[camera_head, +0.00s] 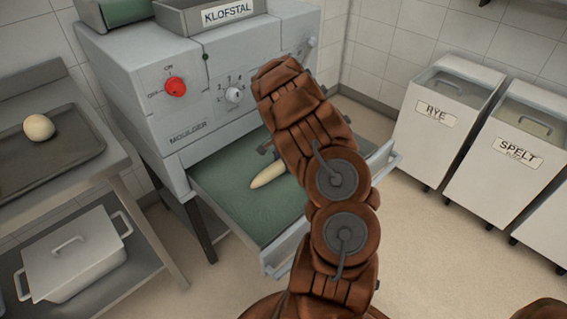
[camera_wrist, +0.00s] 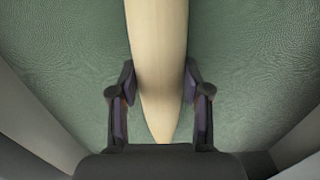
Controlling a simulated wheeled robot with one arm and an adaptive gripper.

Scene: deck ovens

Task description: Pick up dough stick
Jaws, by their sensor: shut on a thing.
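The pale dough stick (camera_head: 268,176) is over the green bed of the moulder's pull-out tray (camera_head: 222,184), pointing down and left. In the wrist view the dough stick (camera_wrist: 158,50) runs from the top edge to a tapered tip near the bottom. My gripper (camera_wrist: 160,84) is shut on it, one finger pad on each side, close to the tapered end. I cannot tell whether the stick touches the green bed.
The grey moulder (camera_head: 150,95) stands behind the tray, with a red switch (camera_head: 175,86) and a dial. At left, a dough ball (camera_head: 39,127) sits on a dark tray (camera_head: 75,150), above a lidded white pan (camera_head: 72,262). Rye (camera_head: 436,115) and spelt (camera_head: 518,155) bins stand at right.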

